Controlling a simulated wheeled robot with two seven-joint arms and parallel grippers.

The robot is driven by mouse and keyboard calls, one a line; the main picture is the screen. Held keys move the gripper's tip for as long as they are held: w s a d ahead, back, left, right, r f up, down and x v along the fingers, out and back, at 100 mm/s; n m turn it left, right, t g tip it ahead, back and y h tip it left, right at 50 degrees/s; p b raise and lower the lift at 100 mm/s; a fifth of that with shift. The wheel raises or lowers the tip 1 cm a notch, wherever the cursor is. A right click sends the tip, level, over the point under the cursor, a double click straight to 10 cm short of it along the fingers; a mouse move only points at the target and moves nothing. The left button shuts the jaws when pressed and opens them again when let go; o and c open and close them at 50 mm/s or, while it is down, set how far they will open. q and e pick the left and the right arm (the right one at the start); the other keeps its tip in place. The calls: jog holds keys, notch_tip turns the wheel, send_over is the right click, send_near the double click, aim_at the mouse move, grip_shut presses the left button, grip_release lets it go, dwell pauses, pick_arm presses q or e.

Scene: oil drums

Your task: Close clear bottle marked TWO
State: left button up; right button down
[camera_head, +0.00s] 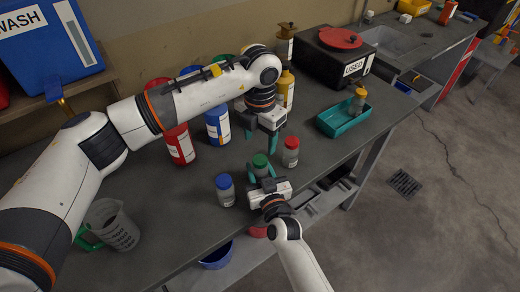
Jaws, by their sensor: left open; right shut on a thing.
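Three small clear bottles stand in a row on the grey bench: one with a blue cap (225,188), one with a green cap (260,161) and one with a red cap (291,150). I cannot read their markings, so I cannot tell which is TWO. My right gripper (262,174) is shut on the green-capped bottle from the front and hides much of its body. The green cap sits on top; I cannot tell how tight it is. My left gripper (259,142) is open and empty, fingers pointing down, just behind and above the green cap.
Red (179,145) and blue (217,125) larger bottles stand behind, near my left arm. A measuring jug (112,225) is at the front left. A black USED box (345,68) and a teal tray (330,124) are on the right. Bare bench lies left of the blue-capped bottle.

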pick_arm(q)
notch_tip(320, 180, up, 5)
jog(key=shift+r, duration=0.15)
pick_arm(e)
jog(key=c, duration=0.8)
grip_release()
jog(key=shift+o, duration=0.2)
pick_arm(q)
jog(key=shift+f+b, duration=0.8)
jog(key=shift+f, duration=0.05)
pick_arm(e)
jog(key=v, duration=1.2)
